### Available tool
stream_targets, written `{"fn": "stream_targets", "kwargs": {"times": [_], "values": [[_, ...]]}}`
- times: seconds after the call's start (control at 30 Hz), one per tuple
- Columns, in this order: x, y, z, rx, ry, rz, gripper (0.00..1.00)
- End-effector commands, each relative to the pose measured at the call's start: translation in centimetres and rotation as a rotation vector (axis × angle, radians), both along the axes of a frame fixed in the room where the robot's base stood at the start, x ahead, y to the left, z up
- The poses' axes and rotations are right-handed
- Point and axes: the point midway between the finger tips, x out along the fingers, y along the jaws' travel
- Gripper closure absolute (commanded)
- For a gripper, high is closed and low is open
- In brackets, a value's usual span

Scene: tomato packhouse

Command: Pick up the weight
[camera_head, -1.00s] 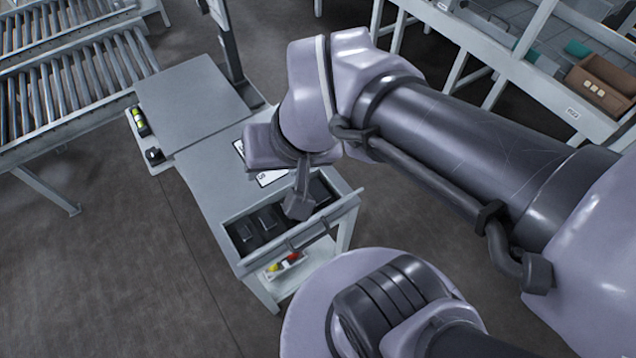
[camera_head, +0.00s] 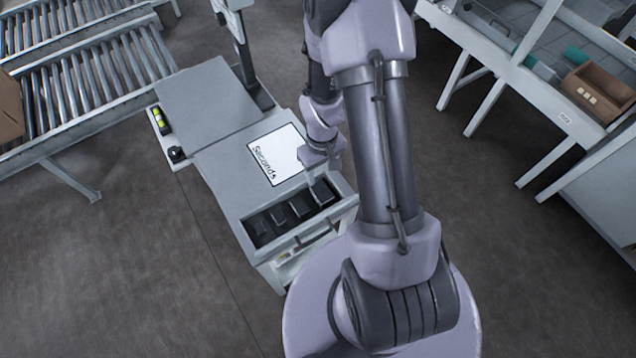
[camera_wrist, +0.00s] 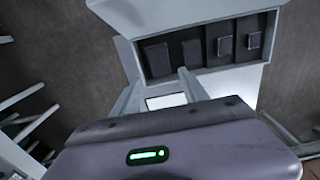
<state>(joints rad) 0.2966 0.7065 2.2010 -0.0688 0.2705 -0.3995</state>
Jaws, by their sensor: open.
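Several dark block-shaped weights sit in separate compartments of an open drawer (camera_head: 291,241); one weight (camera_head: 278,212) lies left of the middle. In the wrist view they form a row of differing sizes, with the largest weight (camera_wrist: 158,59) at the left and a small weight (camera_wrist: 255,40) at the right. My gripper (camera_head: 322,187) is above the drawer's right end in the head view. In the wrist view my gripper (camera_wrist: 160,80) has its two fingers apart with nothing between them. It partly hides the rightmost weight in the head view.
A white sign reading "Seconds" (camera_head: 275,155) lies on the bench behind the drawer. A grey plate (camera_head: 208,103) and a roller conveyor (camera_head: 85,85) are to the left. A shelf with a brown box (camera_head: 598,88) stands at the right. The floor between is clear.

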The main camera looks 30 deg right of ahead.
Motion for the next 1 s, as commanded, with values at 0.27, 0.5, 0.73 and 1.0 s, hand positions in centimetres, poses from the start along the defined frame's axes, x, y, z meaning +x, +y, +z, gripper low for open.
{"fn": "stream_targets", "kwargs": {"times": [0.27, 0.5, 0.73, 1.0], "values": [[0.0, 0.0, -6.4, 0.0, 0.001, -0.002, 0.48], [-0.3, -0.1, -9.6, 0.001, 0.002, -0.002, 0.48], [-0.3, -0.1, -11.9, 0.0, 0.0, -0.001, 0.48], [-0.3, -0.1, -11.7, 0.0, 0.0, -0.001, 0.82]]}}
